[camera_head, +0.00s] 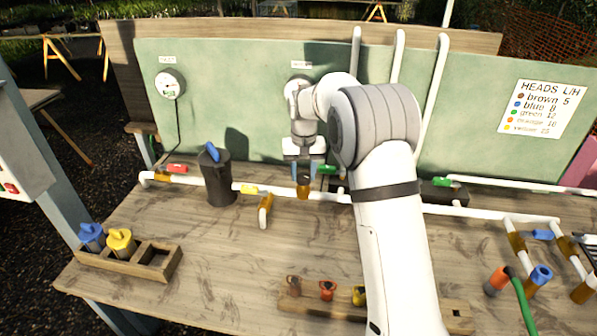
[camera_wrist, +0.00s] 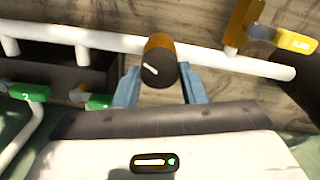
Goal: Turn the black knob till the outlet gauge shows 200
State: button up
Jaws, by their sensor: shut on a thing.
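The black knob (camera_wrist: 152,70) with a white pointer line sits on a brass body on the white pipe. In the wrist view my gripper (camera_wrist: 157,82) has its blue-grey fingers on either side of the knob and is shut on it. The pointer line is slanted. In the head view my gripper (camera_head: 303,175) reaches down over the brass fitting (camera_head: 304,190). A round white gauge (camera_head: 169,84) hangs at the left of the green board under a small label; its reading is too small to tell. Another gauge (camera_head: 297,80) under a label is largely hidden behind my arm.
A dark canister with a blue handle (camera_head: 217,178) stands left of my gripper. A yellow-handled valve (camera_head: 246,190) and green-handled valves (camera_wrist: 98,101) are close by on the pipes. A wooden tray (camera_head: 159,265) and a rack of coloured heads (camera_head: 293,300) lie in front.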

aim_at(304, 175)
jog(key=shift+s+d+f, duration=0.1)
jog(key=shift+s+f, duration=0.1)
jog(key=shift+f, duration=0.1)
jog(key=o, duration=1)
jog(key=shift+r, duration=0.2)
jog(key=shift+w, duration=0.1)
jog(key=shift+r, duration=0.15)
notch_tip(304, 175, up, 8)
jog(key=shift+f, duration=0.2)
